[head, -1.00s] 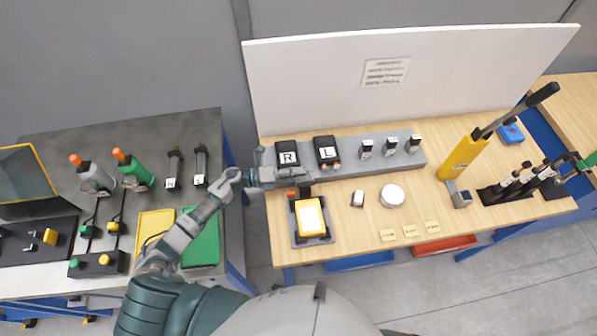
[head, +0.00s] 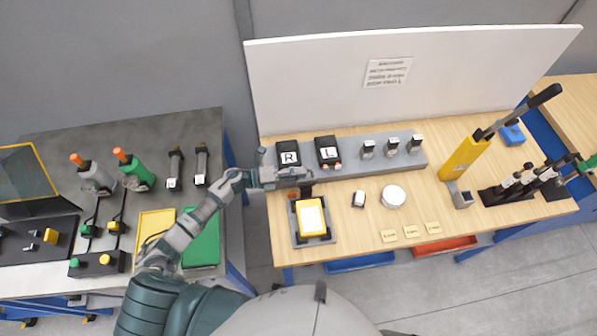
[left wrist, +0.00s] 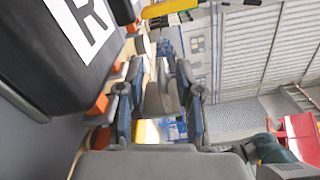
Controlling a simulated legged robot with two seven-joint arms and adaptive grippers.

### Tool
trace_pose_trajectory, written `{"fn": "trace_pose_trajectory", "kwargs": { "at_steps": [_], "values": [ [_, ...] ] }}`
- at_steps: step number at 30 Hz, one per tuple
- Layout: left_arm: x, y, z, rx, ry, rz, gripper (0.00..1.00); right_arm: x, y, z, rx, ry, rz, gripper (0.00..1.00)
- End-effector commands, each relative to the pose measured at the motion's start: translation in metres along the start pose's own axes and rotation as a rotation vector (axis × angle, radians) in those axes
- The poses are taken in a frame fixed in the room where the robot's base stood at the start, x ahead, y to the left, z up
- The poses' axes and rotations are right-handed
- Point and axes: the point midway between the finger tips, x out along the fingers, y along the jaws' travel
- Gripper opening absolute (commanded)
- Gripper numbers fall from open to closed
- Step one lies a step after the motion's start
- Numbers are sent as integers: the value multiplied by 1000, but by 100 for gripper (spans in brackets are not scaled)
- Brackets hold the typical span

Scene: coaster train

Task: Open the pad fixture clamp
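The pad fixture (head: 328,236) is a dark plate on the wooden bench, holding a yellow pad with a white top (head: 311,217). A small dark and reddish clamp part (head: 306,190) stands at its back edge. My left gripper (head: 300,177) is just behind that part, in front of the black box marked R. In the left wrist view, the two fingers of my left gripper (left wrist: 158,75) stand apart, with a grey part and a yellow patch visible between them. I cannot tell whether they touch the clamp. My right gripper is out of view.
Black boxes marked R (head: 289,158) and L (head: 328,153) sit on a grey rail close behind my left gripper. The R box fills the upper left of the wrist view (left wrist: 60,60). A white round disc (head: 392,197) lies to the right. A yellow lever stand (head: 466,158) is farther right.

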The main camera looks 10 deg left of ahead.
Motion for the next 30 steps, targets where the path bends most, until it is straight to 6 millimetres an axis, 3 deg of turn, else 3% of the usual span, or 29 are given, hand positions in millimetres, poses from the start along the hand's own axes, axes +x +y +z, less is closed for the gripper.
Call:
{"fn": "trace_pose_trajectory", "kwargs": {
  "at_steps": [7,15,21,30],
  "values": [
    [-16,0,0,-1,-1,1,35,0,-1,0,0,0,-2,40],
    [-77,2,1,-2,-2,4,35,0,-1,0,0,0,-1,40],
    [-110,3,1,-2,-1,3,35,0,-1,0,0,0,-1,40],
    [-120,2,0,-2,0,0,35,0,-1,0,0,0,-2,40]
  ]
}}
